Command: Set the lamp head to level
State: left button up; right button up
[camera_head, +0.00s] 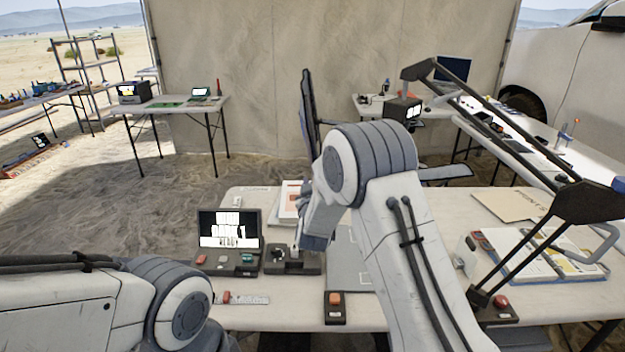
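A dark articulated lamp (507,137) stands at the right of the near table. Its paired rods rise from a base (497,312) with a red button to a dark joint (590,202), then slope up and left. The end piece at their top, apparently the lamp head (418,70), looks tilted; its exact angle is hard to tell. My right gripper (297,242) points down over the table beside a small black control box (291,262), well left of the lamp. My forearm largely hides it and its fingers are unclear. My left gripper is out of view.
A small device with a lit screen (229,229) stands left of the control box. A box with an orange button (335,308) is at the front edge. An open binder (560,262) and a folder (512,208) lie near the lamp. Farther tables stand behind.

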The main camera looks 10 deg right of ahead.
jog(key=shift+r, duration=0.15)
jog(key=b+v, duration=0.2)
jog(key=v, duration=0.8)
jog(key=shift+s, duration=0.25)
jog(key=shift+a, duration=0.2)
